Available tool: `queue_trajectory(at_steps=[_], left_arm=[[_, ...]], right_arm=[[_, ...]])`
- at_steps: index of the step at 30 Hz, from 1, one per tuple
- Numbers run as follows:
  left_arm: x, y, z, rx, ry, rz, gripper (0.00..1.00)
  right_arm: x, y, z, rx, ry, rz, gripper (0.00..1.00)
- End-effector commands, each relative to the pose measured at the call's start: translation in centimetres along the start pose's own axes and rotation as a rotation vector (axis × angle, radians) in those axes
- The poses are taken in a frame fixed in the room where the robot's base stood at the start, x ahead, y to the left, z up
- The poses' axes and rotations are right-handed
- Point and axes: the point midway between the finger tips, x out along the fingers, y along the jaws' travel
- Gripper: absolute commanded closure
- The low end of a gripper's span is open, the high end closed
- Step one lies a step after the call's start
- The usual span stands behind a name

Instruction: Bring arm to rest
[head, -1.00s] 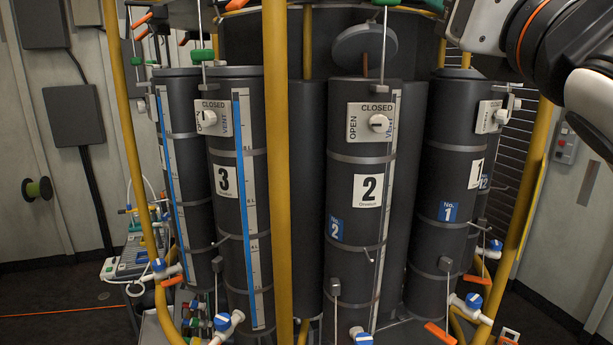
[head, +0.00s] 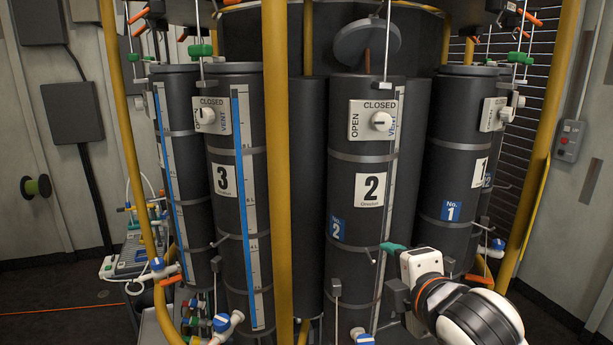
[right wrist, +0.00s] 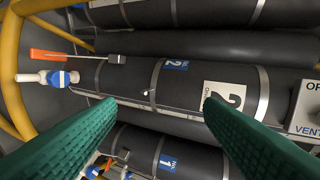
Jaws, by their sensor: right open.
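My right arm comes in at the lower right of the head view, and its gripper (head: 394,247) shows a green fingertip near the lower part of bottle 2 (head: 352,215). In the right wrist view the two green fingers (right wrist: 158,105) are spread wide with nothing between them. Bottle 2 (right wrist: 190,88) lies across that view behind them, apart from the fingers as far as I can tell. My left gripper is not in view.
Bottle 3 (head: 236,220) stands to the left and bottle 1 (head: 446,180) to the right. Yellow frame tubes (head: 277,180) stand in front and at the sides. A vent knob (head: 381,121) sits on bottle 2. A wall box (head: 569,140) is at the right.

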Motion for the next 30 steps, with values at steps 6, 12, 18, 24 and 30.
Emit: queue_trajectory(at_steps=[6,12,18,24,30], left_arm=[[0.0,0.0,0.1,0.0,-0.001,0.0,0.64],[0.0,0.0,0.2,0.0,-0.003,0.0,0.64],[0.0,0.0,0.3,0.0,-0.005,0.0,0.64],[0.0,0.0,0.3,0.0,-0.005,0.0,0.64],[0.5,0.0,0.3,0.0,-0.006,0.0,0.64]], right_arm=[[-0.1,14.2,0.5,0.526,0.051,0.274,0.38],[-3.7,26.0,0.8,0.964,0.233,0.493,0.38],[-8.0,33.3,0.9,1.234,0.429,0.615,0.38],[-11.9,38.0,1.1,1.405,0.602,0.685,0.38],[-13.8,42.3,1.2,1.505,0.736,0.722,0.38]])
